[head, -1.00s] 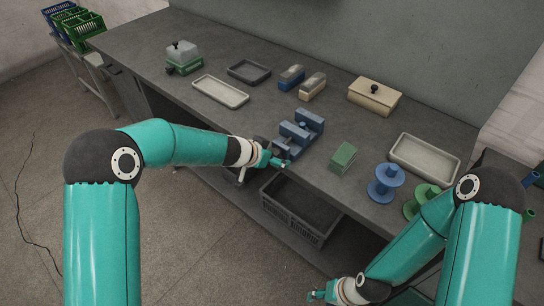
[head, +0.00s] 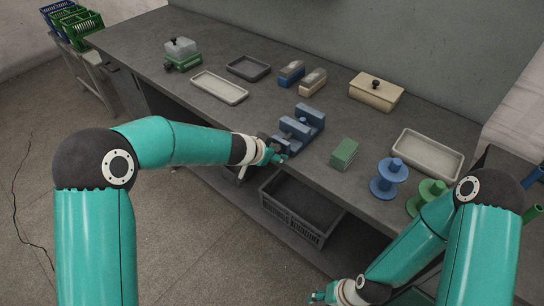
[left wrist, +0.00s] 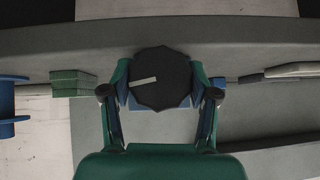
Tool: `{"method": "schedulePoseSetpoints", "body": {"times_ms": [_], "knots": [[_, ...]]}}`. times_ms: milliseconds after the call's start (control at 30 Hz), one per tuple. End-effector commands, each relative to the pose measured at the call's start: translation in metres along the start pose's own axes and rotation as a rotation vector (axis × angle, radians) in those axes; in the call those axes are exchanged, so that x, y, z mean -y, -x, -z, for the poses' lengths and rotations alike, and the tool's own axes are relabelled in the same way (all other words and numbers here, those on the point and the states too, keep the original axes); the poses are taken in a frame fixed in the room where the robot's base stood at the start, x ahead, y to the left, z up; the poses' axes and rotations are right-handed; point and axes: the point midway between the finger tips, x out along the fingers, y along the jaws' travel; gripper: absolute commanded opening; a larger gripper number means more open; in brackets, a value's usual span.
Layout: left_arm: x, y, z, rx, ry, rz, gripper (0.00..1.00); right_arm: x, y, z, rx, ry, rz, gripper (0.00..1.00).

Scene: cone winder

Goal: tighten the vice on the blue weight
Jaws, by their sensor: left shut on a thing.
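The blue vice (head: 312,117) stands at the front edge of the grey bench. A dark round knob (left wrist: 162,90) with one pale line fills the middle of the left wrist view, with blue vice parts just visible behind it. My left gripper (head: 275,153) is shut on this knob, one finger on each side. In the head view the gripper hides most of the knob. A blue block (head: 294,127) shows between the vice's jaws; I cannot tell whether both jaws touch it. My right gripper (head: 318,297) hangs low in front of the bench, its fingers too small to read.
A green block (head: 344,153) and a blue spool (head: 389,179) stand right of the vice. A blue-and-grey block (head: 291,73) and a beige one (head: 313,82) stand behind it. A grey crate (head: 297,220) sits below the bench edge.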

Motion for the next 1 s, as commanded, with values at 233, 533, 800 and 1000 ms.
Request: {"method": "schedulePoseSetpoints", "body": {"times_ms": [233, 533, 800, 1000], "knots": [[-0.001, -0.007, -0.006, -0.007, -0.111, 0.114, 0.25, -0.02, -0.056, 0.0, 0.0, 0.0, 0.0, 0.49], [-0.002, -0.006, -0.006, -0.006, -0.245, 0.247, 0.25, -0.042, -0.116, 0.001, 0.0, 0.0, 0.0, 0.49], [-0.002, -0.003, -0.003, -0.003, -0.323, 0.324, 0.25, -0.054, -0.149, 0.001, 0.0, 0.0, 0.0, 0.49], [-0.002, 0.0, -0.001, -0.001, -0.347, 0.347, 0.25, -0.057, -0.157, 0.001, 0.0, 0.0, 0.0, 0.49]]}}
